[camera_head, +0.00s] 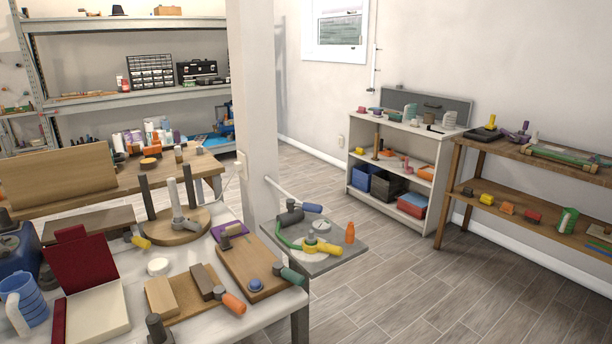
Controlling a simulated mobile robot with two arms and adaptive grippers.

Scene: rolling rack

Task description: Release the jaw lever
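Several levers with coloured handles stand on the near table, and I cannot tell which is the jaw lever. An orange-handled lever (234,303) sits by wooden blocks at the front. A green-handled lever (292,276) is at the right edge of a wooden board (250,262) with a blue knob (255,284). A yellow-handled lever (322,247) sits on a grey plate (334,262) beside a gauge. A blue-handled grey lever (311,208) lies behind it. A yellow handle (140,241) is near a round wooden base with upright posts. Neither gripper is in view.
A white post (255,70) rises behind the near table. An open red box (82,262) and a blue mug (24,303) stand at its left. A white shelf (396,140) and a wooden bench (560,160) line the right wall. The floor (450,290) at the right is clear.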

